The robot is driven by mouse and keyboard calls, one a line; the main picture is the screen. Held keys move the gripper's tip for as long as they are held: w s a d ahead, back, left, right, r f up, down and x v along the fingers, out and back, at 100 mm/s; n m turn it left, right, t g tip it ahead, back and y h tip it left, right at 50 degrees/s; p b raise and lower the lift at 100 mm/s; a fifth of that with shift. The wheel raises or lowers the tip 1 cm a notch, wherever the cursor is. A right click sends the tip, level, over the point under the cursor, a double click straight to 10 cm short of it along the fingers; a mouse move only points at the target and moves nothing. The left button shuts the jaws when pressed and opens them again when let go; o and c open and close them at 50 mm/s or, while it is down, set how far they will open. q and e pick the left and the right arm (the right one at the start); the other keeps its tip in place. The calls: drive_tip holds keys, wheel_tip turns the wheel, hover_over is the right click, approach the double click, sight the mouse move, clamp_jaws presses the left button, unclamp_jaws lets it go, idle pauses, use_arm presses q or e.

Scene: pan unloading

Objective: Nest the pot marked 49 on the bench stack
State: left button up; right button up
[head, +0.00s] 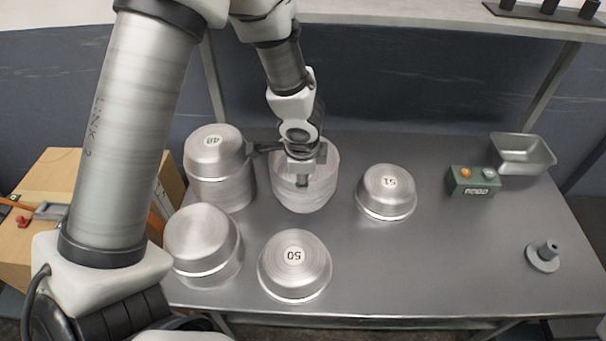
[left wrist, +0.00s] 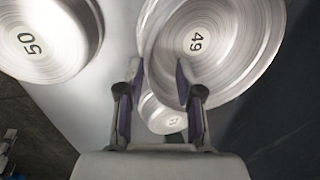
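The pot marked 49 (head: 325,190) stands at the back of the bench between the pot marked 48 and the pot marked 51. Its mark shows in the left wrist view (left wrist: 215,65). My left gripper (head: 303,182) is above its near side and hides part of it. In the left wrist view the fingers (left wrist: 160,72) are apart, with the pot's edge between them; no firm contact shows. The pot marked 48 (head: 218,170) is tall and banded, perhaps a stack. A tall pot with no readable mark (head: 203,245) stands in front of it. My right gripper is not in view.
Upturned pots marked 50 (head: 294,262) and 51 (head: 387,190) stand close by. A green button box (head: 473,182), a metal tray (head: 523,153) and a grey knobbed piece (head: 543,258) are on the right. The bench (head: 430,265) is clear at front right.

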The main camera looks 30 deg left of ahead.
use_arm(q)
drive_tip(key=v, duration=1.2)
idle(0.4)
